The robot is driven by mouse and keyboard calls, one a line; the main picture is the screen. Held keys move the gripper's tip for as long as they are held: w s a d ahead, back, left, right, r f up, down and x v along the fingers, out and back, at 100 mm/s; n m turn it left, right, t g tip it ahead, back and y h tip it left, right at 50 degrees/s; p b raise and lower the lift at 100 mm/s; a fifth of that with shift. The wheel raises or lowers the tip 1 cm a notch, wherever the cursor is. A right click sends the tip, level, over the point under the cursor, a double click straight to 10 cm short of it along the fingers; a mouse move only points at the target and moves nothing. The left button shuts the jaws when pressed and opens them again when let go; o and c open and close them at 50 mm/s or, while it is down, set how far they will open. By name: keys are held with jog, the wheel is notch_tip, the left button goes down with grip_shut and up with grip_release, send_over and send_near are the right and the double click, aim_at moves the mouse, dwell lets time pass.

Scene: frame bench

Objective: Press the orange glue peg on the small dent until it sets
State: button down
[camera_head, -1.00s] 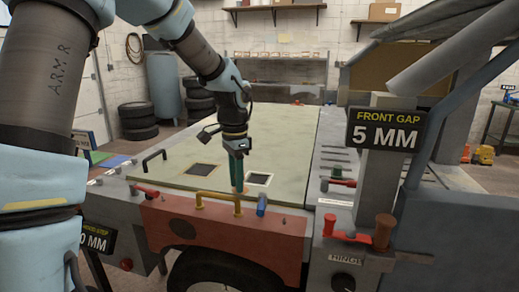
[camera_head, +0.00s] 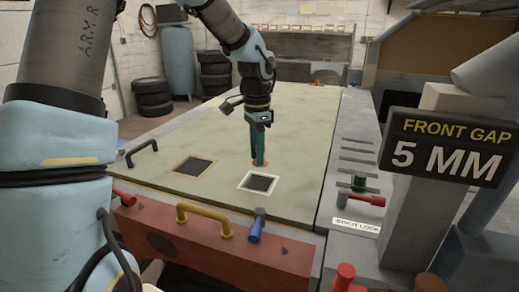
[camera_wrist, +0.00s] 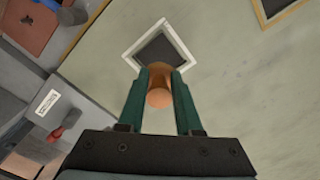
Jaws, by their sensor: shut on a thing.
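My gripper (camera_head: 259,150) is shut on the orange glue peg (camera_head: 260,163) and points down over the pale green panel (camera_head: 290,120). In the wrist view the peg (camera_wrist: 158,97) sits between the two green fingers (camera_wrist: 158,100), mostly hidden by them in the head view. The peg is just behind a dark square patch with a white frame (camera_head: 259,183), which also shows in the wrist view (camera_wrist: 160,47). A second dark patch with an orange frame (camera_head: 195,167) lies to its left. I cannot make out a dent itself, nor whether the peg touches the panel.
A yellow handle (camera_head: 205,216), a blue peg (camera_head: 257,226) and a red front panel (camera_head: 210,242) lie at the near edge. A sign reading FRONT GAP 5 MM (camera_head: 445,150) stands on a grey post at right. The rear of the panel is clear.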

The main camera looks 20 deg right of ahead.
aim_at(256, 185)
jog(key=shift+a+r, duration=0.1)
jog(key=shift+a, duration=0.05)
jog(key=shift+a+f, duration=0.1)
jog(key=shift+f, duration=0.1)
jog(key=shift+f+b, duration=1.5)
jog(key=shift+f, duration=1.5)
jog(key=shift+f, duration=0.4)
dwell(0.5)
jog(key=c, duration=0.5)
grip_release()
jog(key=shift+r, duration=0.1)
